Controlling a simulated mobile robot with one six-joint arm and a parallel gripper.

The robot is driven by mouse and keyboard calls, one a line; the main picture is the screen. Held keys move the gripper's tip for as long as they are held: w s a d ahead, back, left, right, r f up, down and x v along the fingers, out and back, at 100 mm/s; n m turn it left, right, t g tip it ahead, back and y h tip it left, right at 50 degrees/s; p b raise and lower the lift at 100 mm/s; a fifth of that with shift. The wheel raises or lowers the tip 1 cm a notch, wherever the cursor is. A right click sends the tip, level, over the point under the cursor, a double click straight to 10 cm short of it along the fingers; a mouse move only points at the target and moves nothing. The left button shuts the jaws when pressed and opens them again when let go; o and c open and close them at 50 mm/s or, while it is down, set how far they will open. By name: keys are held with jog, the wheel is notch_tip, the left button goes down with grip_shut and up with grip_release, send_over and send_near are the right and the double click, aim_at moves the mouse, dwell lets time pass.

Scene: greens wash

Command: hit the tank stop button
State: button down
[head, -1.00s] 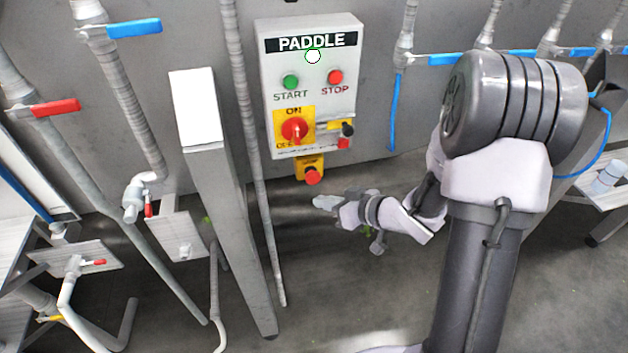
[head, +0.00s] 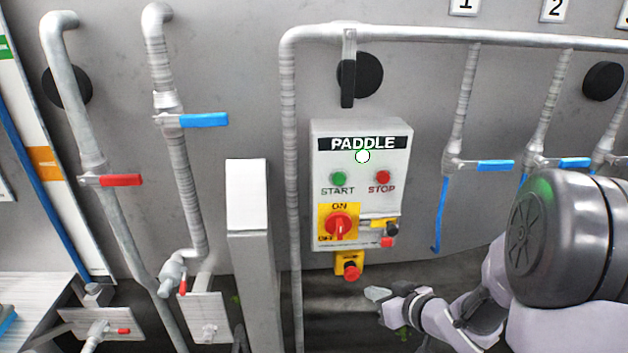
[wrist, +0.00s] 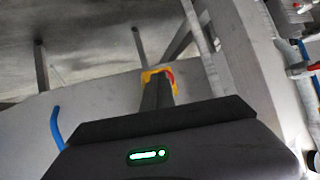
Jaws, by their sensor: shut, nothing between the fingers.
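The grey PADDLE control box (head: 322,160) hangs on the wall in the middle of the head view. It has a green START button (head: 339,179), a red STOP button (head: 382,177) and a red rotary switch on a yellow plate (head: 340,225). Below the box is a red mushroom button (head: 351,271) on a yellow housing. In the wrist view the yellow housing (wrist: 148,77) shows just beyond my fingers, which partly hide it and its red button. My gripper (head: 376,294) is shut and empty, below and right of the mushroom button; I see no clear contact.
A grey post (head: 249,240) and a vertical pipe (head: 291,130) stand left of the box. Pipes with blue-handled valves (head: 495,166) are on the right. A red-handled valve (head: 120,180) is at far left. The wall between box and right pipes is mostly bare.

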jog(key=s+d+r+m+h+b, duration=0.4)
jog(key=r+h, duration=0.2)
jog(key=r, duration=0.1)
jog(key=s+a+m+g+y+b, duration=0.1)
jog(key=s+a+m+g, duration=0.1)
jog(key=s+a, duration=0.4)
jog(key=s+a+m+g+y+b, duration=0.2)
jog(key=s+a, duration=0.4)
jog(key=s, duration=0.9)
jog(key=shift+r+g, duration=0.3)
jog(key=shift+r, duration=0.05)
jog(key=shift+s, duration=0.1)
